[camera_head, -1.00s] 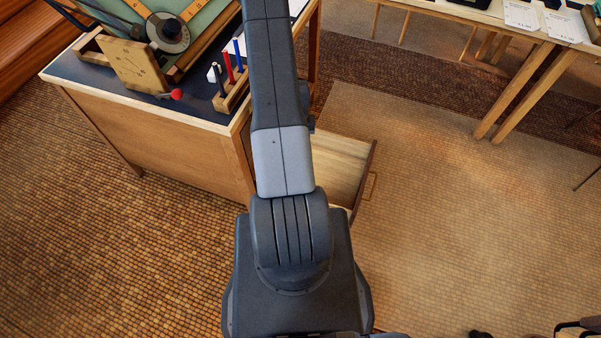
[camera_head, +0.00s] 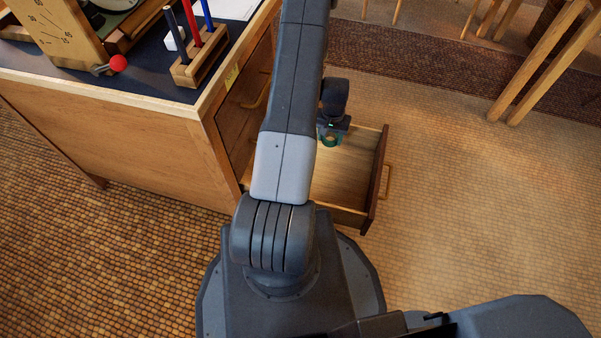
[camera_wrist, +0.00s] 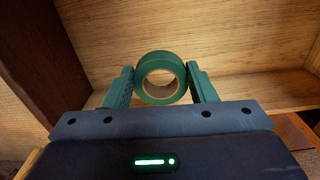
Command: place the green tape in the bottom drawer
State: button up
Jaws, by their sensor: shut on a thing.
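The green tape (camera_wrist: 146,65) is a roll with a pale inner core. My gripper (camera_wrist: 161,84) is shut on it, one finger on each side, in the wrist view. In the head view the tape (camera_head: 329,140) shows small under my gripper (camera_head: 331,132), over the open bottom drawer (camera_head: 352,192). The drawer's wooden floor (camera_wrist: 225,40) and walls fill the wrist view behind the tape. Whether the tape touches the drawer floor I cannot tell. Part of the drawer is hidden behind my arm.
The cabinet (camera_head: 110,140) stands left of the drawer, with a pen holder (camera_head: 199,57) and a red-knobbed thing (camera_head: 118,63) on its top. Wooden table legs (camera_head: 537,70) stand at the upper right. The floor right of the drawer is clear.

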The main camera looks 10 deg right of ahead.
aim_at(330, 160)
jog(key=f+b, duration=0.1)
jog(key=f, duration=0.3)
jog(key=f+b, duration=0.2)
jog(key=f, duration=0.2)
jog(key=d+f+b, duration=0.1)
jog(key=f, duration=0.2)
jog(key=shift+w+d+f, duration=0.1)
jog(key=shift+w+f, duration=0.1)
jog(key=shift+f, duration=0.2)
jog(key=shift+f, duration=0.1)
jog(key=o, duration=1)
jog(key=shift+b, duration=0.3)
jog(key=shift+c, duration=0.2)
notch_tip(330, 160, up, 12)
jog(key=p, duration=0.4)
jog(key=shift+r+p, duration=0.2)
jog(key=shift+p, duration=0.1)
